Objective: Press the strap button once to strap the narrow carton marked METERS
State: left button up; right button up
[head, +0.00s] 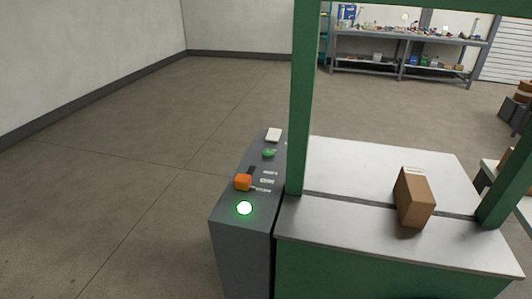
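A narrow brown carton (415,200) stands upright on the grey top of a green-framed machine (340,165), close to the dark slot across that top. A small pale label shows on the carton's upper side; its print is too small to read. No strap shows around it. A grey control console (240,240) stands at the machine's left. It carries a glowing green round button (244,208), an orange control (243,182), a darker green button (269,153) and a white piece (274,135). The console labels are unreadable, so I cannot tell which is the strap button. Neither gripper shows.
A green upright post (304,100) rises between console and machine top, and another (508,180) stands at the right. Open floor (130,170) lies left of the console. A cluttered workbench (405,45) is at the back wall; more boxes stand at the right edge.

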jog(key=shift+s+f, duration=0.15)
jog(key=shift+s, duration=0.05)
